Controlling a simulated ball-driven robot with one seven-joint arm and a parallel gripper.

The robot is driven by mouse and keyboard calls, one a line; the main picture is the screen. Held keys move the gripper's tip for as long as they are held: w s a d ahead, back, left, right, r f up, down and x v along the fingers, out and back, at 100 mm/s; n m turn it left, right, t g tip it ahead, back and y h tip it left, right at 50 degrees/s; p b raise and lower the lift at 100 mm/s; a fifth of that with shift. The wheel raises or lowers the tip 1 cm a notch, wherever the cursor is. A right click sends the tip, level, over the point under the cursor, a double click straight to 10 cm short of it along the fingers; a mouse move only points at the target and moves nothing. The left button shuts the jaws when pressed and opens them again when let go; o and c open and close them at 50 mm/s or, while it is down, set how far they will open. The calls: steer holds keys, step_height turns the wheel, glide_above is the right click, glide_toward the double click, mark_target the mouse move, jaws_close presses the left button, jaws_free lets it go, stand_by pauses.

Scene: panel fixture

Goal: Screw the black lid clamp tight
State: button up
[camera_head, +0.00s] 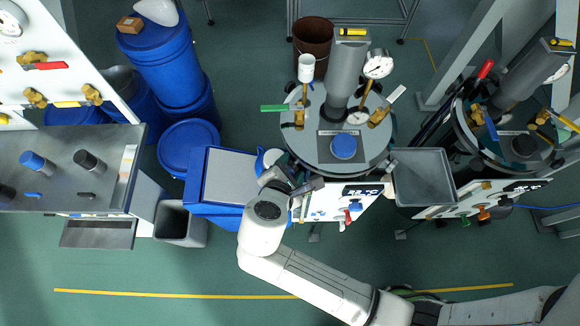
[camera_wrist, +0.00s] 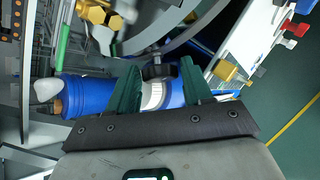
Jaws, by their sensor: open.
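The black lid clamp (camera_wrist: 158,72) shows in the wrist view as a dark knob below the edge of the round metal lid. My gripper (camera_wrist: 160,80) is open, with one green finger on each side of the knob. A gap shows between the knob and each finger, so I see no grip on it. In the head view my gripper (camera_head: 292,188) is at the lower left edge of the grey vessel lid (camera_head: 315,147). My wrist hides the clamp there.
A blue bin with a grey top (camera_head: 230,176) stands left of my gripper. A white panel with small valves (camera_head: 333,206) is just right of it. A metal tray (camera_head: 422,178) is further right. Blue drums (camera_head: 189,145) stand at the left. The floor in front is clear.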

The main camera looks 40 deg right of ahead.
steer(key=shift+c, duration=0.3)
steer(key=c, duration=0.7)
steer(key=shift+f+t+b, duration=0.2)
steer(key=shift+t+b, duration=0.1)
steer(key=shift+b, duration=0.15)
steer(key=shift+r+m+t, duration=0.15)
steer(key=shift+m+t, duration=0.15)
steer(key=shift+m, duration=0.1)
steer(key=o, duration=0.8)
steer(key=shift+c, duration=0.2)
steer(key=v, duration=1.1)
steer(key=shift+b, duration=0.3)
